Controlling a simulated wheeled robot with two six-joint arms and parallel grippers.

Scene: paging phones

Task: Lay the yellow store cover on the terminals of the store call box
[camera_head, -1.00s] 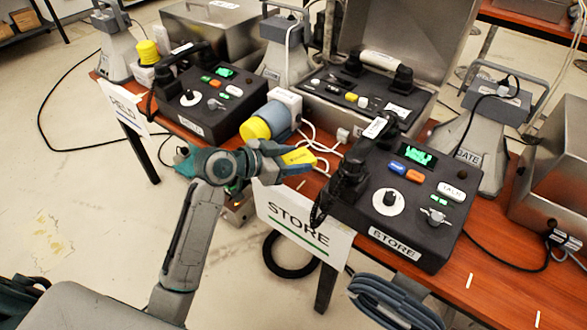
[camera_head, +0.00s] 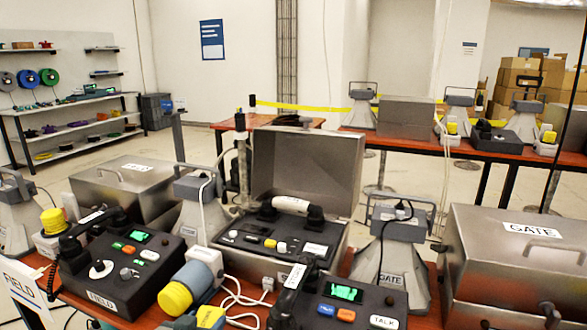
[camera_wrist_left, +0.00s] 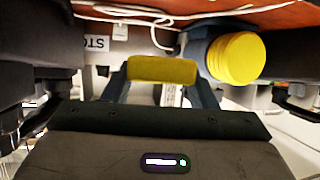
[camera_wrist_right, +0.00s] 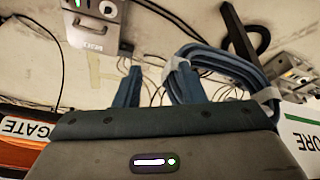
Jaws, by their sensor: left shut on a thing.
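My left gripper (camera_wrist_left: 162,85) is shut on the yellow store cover (camera_wrist_left: 163,69), a small yellow block between its fingertips. In the head view the cover (camera_head: 210,317) shows at the bottom edge, beside a blue-grey cylinder with a yellow cap (camera_head: 175,298). The store call box (camera_head: 340,308), black with a green display and blue and orange buttons, is to the right of the cover and cut off by the bottom edge. I cannot make out its terminals. My right gripper (camera_wrist_left: 0,0) is absent there; in the right wrist view my right gripper (camera_wrist_right: 158,80) is open and empty.
The field call box (camera_head: 120,265) stands at left. An open metal case (camera_head: 305,175) stands behind the store box, and a closed case marked GATE (camera_head: 515,270) at right. White cables (camera_head: 240,300) lie near the cover. A blue cable coil (camera_wrist_right: 265,70) hangs close to my right gripper.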

